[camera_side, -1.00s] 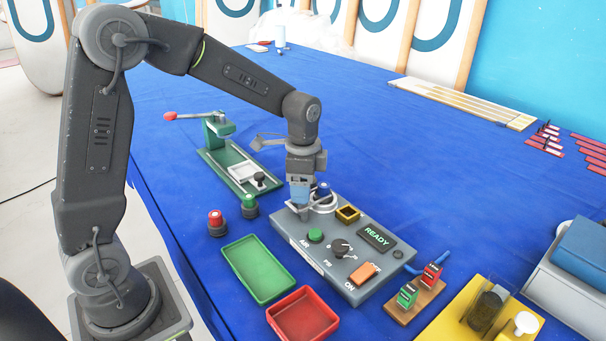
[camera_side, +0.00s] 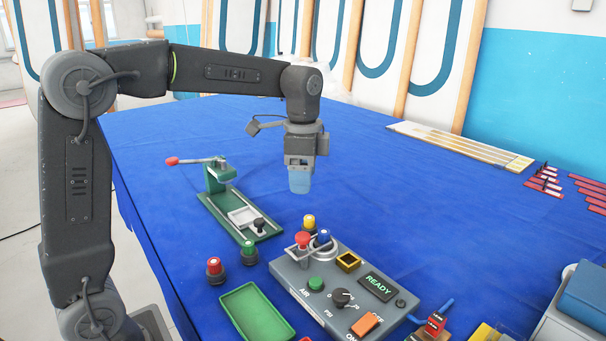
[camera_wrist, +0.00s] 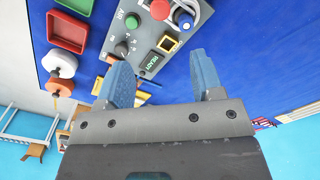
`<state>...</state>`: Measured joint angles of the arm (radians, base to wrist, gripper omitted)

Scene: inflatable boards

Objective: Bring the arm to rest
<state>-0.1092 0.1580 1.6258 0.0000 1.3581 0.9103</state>
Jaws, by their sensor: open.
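My gripper (camera_side: 300,184) hangs pointing down above the blue table (camera_side: 400,200), clear of everything beneath it. In the wrist view its two blue fingers (camera_wrist: 163,88) stand apart with nothing between them. The grey control box (camera_side: 292,277) lies below it, with a READY display (camera_side: 377,285), a green button (camera_side: 316,283), a black knob (camera_side: 341,297) and an orange switch (camera_side: 366,323). A red-topped piece (camera_side: 303,240) and a blue-topped piece (camera_side: 323,237) stand at its far end, and a yellow-topped piece (camera_side: 309,222) is just behind.
A green press with a red-tipped lever (camera_side: 216,178) stands left of the box. Loose red (camera_side: 214,268) and green (camera_side: 249,251) knobs stand near it. A green tray (camera_side: 256,315) is in front. Pale strips (camera_side: 450,142) lie at the back right. The back middle is clear.

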